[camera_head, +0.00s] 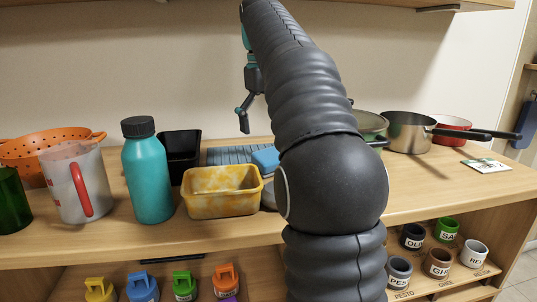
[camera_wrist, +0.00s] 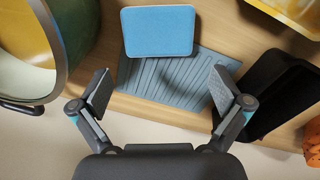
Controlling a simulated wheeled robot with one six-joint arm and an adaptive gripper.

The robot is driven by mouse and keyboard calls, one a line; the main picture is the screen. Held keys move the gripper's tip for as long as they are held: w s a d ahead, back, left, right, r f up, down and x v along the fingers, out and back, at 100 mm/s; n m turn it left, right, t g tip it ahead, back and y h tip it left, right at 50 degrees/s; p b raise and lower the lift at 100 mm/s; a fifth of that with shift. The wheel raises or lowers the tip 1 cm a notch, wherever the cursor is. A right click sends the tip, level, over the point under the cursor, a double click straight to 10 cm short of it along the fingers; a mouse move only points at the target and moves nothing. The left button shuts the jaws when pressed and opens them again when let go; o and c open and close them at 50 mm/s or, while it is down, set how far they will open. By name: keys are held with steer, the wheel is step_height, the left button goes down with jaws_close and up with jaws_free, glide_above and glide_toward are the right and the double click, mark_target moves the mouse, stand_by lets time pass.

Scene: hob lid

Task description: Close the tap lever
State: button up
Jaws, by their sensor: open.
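I see no tap or tap lever in either view; my arm hides part of the counter in the head view. My gripper (camera_head: 243,115) hangs above the back of the counter, left of my arm. In the wrist view my gripper (camera_wrist: 160,88) is open, with its two fingers wide apart and nothing between them but the ridged grey-blue mat (camera_wrist: 170,87) below. A light blue sponge-like block (camera_wrist: 158,31) lies at the mat's edge. The block (camera_head: 266,158) and mat (camera_head: 226,156) also show in the head view.
A black bin (camera_head: 181,150), yellow tub (camera_head: 222,191), teal bottle (camera_head: 148,176) and jug (camera_head: 76,184) stand left. A green-walled pot (camera_wrist: 50,35) is near the left finger.

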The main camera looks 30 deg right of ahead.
steer(key=shift+f, duration=0.35)
steer(key=shift+s+d+f, duration=0.1)
steer(key=shift+d+f, duration=0.15)
steer(key=shift+f, duration=0.55)
steer(key=f+b, duration=0.1)
steer(key=f, duration=0.1)
steer(key=f+b, duration=0.1)
steer(key=f, duration=0.1)
steer(key=shift+s+d+f, duration=0.1)
steer(key=shift+s+f, duration=0.1)
steer(key=shift+f, duration=0.2)
steer(key=c, duration=0.6)
steer(key=shift+r, duration=0.15)
